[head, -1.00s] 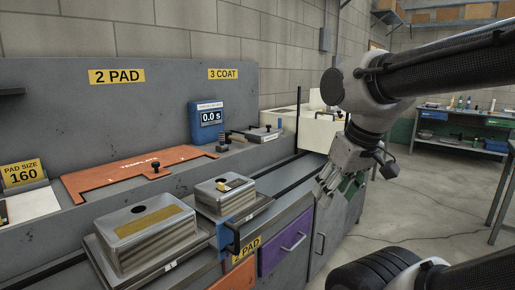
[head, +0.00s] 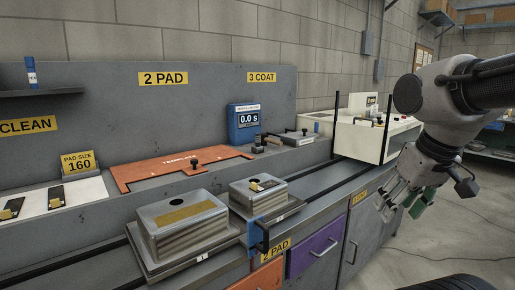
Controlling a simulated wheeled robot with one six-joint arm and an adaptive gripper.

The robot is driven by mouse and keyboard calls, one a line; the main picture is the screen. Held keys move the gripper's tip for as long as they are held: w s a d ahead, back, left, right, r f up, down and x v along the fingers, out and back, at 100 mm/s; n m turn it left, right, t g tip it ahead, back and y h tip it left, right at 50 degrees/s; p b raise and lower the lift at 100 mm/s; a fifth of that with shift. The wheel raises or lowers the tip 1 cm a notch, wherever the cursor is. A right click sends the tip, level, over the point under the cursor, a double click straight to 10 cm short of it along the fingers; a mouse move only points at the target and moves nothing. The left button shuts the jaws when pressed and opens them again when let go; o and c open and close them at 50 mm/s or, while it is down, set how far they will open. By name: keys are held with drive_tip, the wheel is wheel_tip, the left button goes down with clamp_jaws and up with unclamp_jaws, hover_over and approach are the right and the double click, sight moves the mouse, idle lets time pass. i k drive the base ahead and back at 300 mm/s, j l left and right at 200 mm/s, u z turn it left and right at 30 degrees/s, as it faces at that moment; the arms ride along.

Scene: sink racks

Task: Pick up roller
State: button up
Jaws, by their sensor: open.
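I cannot pick out a roller for certain in the head view. Small dark items (head: 257,146) stand beside the blue timer on the back ledge, too small to identify. My gripper (head: 398,207) is at the right, pointing down, with its fingers apart and nothing visible between them. It appears in front of the right end of the bench, well away from the timer and the steel blocks.
Two steel blocks, a large one (head: 180,241) and a smaller one (head: 254,208), sit on the bench rail. An orange template (head: 140,177) lies behind them. The blue timer (head: 245,122) reads 0.0 s. A cream machine (head: 357,141) stands at the far end. Open floor lies right.

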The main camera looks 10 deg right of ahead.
sight(256, 149)
drive_tip(key=u, duration=0.5)
drive_tip(key=i+l+u, duration=0.15)
drive_tip(key=l+u, duration=0.7)
drive_tip(key=l, duration=0.15)
drive_tip(key=l+u, duration=0.15)
drive_tip(key=l, duration=0.95)
drive_tip(key=l+u, duration=0.1)
drive_tip(key=l, duration=0.95)
drive_tip(key=k+l+u, duration=0.15)
drive_tip(key=l, duration=0.95)
